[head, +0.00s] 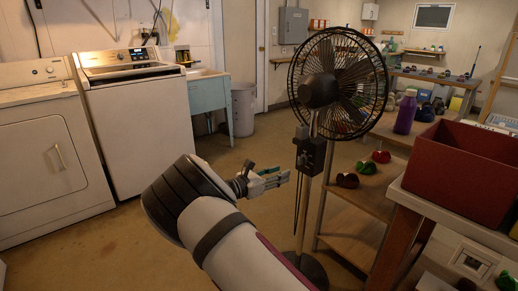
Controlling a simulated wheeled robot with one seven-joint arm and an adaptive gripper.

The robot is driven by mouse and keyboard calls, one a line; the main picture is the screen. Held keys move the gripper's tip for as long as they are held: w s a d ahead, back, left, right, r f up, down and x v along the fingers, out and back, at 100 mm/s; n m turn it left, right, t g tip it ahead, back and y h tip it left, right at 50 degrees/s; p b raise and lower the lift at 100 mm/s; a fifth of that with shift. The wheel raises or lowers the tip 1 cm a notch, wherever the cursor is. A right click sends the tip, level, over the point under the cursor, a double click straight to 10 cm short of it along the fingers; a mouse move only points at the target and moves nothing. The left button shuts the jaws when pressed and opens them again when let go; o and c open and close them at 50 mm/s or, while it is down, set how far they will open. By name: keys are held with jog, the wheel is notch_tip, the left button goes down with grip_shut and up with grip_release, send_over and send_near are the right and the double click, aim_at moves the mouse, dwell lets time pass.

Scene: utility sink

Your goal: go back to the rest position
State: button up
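My gripper (277,177) is in the middle of the head view, at the end of my white and dark arm, which reaches up from the bottom edge. It points right, towards the stand of a black fan (340,80). The fingers are small and seen from the side, with greenish pads. I cannot tell how far apart they are, and I see no object held. The gripper appears in front of open floor, left of the fan's control box (310,152).
A washer (140,130) and a dryer (45,165) stand at left, a utility sink (208,100) behind. At right are a wooden shelf (360,195) with caps, a purple bottle (405,112) and a red bin (465,165). Floor between is clear.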

jog(key=s+d+r+m+g+y, duration=0.3)
jog(key=s+d+r+m+g, duration=0.35)
jog(key=s, duration=0.55)
jog(key=s+d+r+m+g+y, duration=0.35)
jog(key=s+d+r+m, duration=0.25)
jog(key=s+d+m, duration=0.35)
jog(key=s+a+r+m+y, duration=0.1)
jog(key=s+r+m+y, duration=0.1)
jog(key=s, duration=0.8)
jog(key=s+a+r+m+y, duration=0.1)
jog(key=s+r+m+y, duration=0.15)
jog(key=s, duration=0.75)
jog(key=s+a+f+m+t+y, duration=0.1)
jog(key=s+a+m+y, duration=0.15)
jog(key=s, duration=0.45)
jog(key=s+a+f+m+y, duration=0.1)
jog(key=s+a+f, duration=0.15)
jog(key=s, duration=0.55)
notch_tip(320, 180, up, 24)
jog(key=t+p, duration=0.3)
jog(key=p, duration=1.8)
jog(key=shift+w+a+t, duration=0.15)
jog(key=shift+w+t, duration=0.05)
jog(key=shift+t, duration=0.2)
